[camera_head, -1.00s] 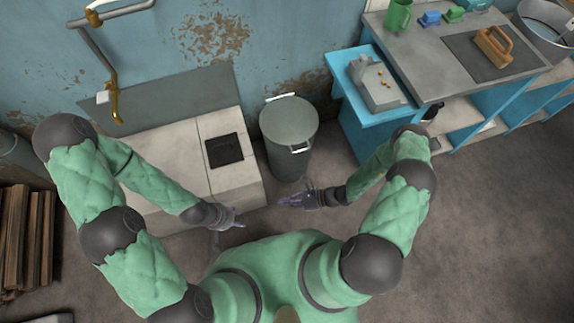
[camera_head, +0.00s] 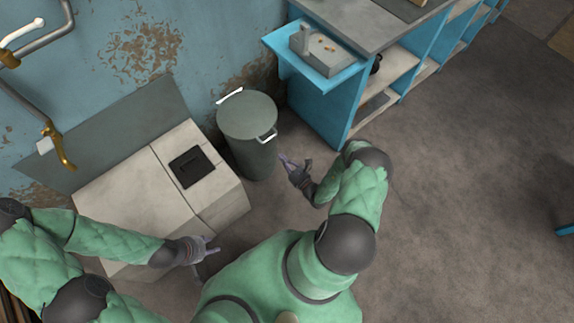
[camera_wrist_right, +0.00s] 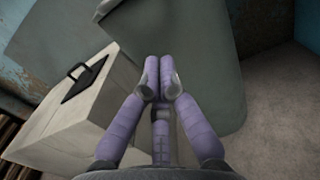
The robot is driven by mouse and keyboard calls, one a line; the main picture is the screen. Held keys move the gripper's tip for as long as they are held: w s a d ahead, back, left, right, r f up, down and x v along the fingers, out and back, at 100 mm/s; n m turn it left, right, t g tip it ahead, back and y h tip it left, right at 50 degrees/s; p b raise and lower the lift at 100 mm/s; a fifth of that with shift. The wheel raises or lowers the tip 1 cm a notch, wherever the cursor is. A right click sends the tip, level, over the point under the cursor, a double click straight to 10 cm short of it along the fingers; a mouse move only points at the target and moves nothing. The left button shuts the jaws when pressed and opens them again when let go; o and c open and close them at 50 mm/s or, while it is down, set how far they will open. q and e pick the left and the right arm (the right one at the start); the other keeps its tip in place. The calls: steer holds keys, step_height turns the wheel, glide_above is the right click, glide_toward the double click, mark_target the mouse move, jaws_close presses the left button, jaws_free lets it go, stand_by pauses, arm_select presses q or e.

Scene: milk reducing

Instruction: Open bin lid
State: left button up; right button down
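The bin (camera_head: 248,153) is a grey-green cylinder standing on the floor by the wall. Its round lid (camera_head: 247,111) is down on it, with a white handle (camera_head: 267,136) at the front right and another white bar (camera_head: 230,95) at the back. My left gripper (camera_head: 212,244) is open and empty, in front of the stone block, away from the bin.
A pale stone block (camera_head: 125,195) with a black hatch (camera_head: 192,167) stands left of the bin. A blue shelf unit (camera_head: 318,100) with a grey box (camera_head: 318,48) on its ledge stands to the right. The floor (camera_head: 450,200) at right is open.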

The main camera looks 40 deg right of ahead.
steer(key=w+r+b, duration=0.1)
steer(key=w+r, duration=0.3)
steer(key=w, duration=0.1)
steer(key=shift+w+a, duration=0.25)
steer(key=shift+r, duration=0.15)
